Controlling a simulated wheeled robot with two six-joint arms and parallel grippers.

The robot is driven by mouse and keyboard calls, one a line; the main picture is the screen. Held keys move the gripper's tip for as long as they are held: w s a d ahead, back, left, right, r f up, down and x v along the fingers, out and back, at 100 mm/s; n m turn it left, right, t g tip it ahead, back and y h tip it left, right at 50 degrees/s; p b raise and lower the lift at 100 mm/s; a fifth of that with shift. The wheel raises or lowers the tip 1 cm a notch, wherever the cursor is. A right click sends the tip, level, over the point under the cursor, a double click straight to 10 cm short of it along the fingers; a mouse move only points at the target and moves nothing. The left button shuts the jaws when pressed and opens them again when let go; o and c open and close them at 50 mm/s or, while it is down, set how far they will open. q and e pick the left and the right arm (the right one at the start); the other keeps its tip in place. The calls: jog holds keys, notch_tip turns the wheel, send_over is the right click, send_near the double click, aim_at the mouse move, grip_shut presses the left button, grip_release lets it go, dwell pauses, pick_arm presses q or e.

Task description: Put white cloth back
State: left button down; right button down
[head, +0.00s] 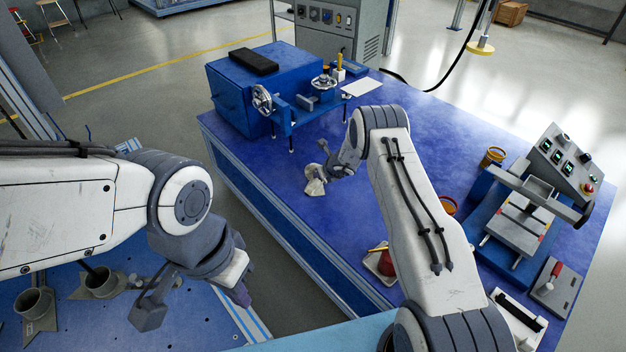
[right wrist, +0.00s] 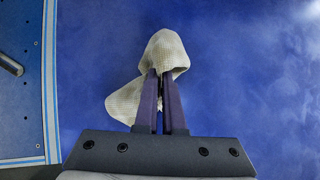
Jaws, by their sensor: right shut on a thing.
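The white cloth (head: 315,188) is a small crumpled piece over the middle of the blue table, near its left edge. My right gripper (head: 324,173) is shut on it. In the right wrist view the cloth (right wrist: 166,47) is pinched at the fingertips of my right gripper (right wrist: 161,76), bulging past them, with a flap to the left. Whether it touches the table is unclear. My left gripper (head: 243,295) is low at the left, apart from the cloth. Its fingers are mostly hidden, so its opening cannot be told.
A blue machine (head: 240,100) with handwheels stands at the table's back left. A blue press rig (head: 512,225) and a control box (head: 563,160) are at the right. A small tray (head: 380,265) with a red item lies near the front edge. The table's middle (head: 440,135) is clear.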

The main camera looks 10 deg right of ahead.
jog(key=shift+s+d+f, duration=0.15)
jog(key=shift+d, duration=0.5)
jog(key=shift+s+d+f, duration=0.1)
jog(key=shift+d+f, duration=0.05)
jog(key=shift+d, duration=0.5)
jog(key=c, duration=0.6)
grip_release()
jog(key=shift+r, duration=0.15)
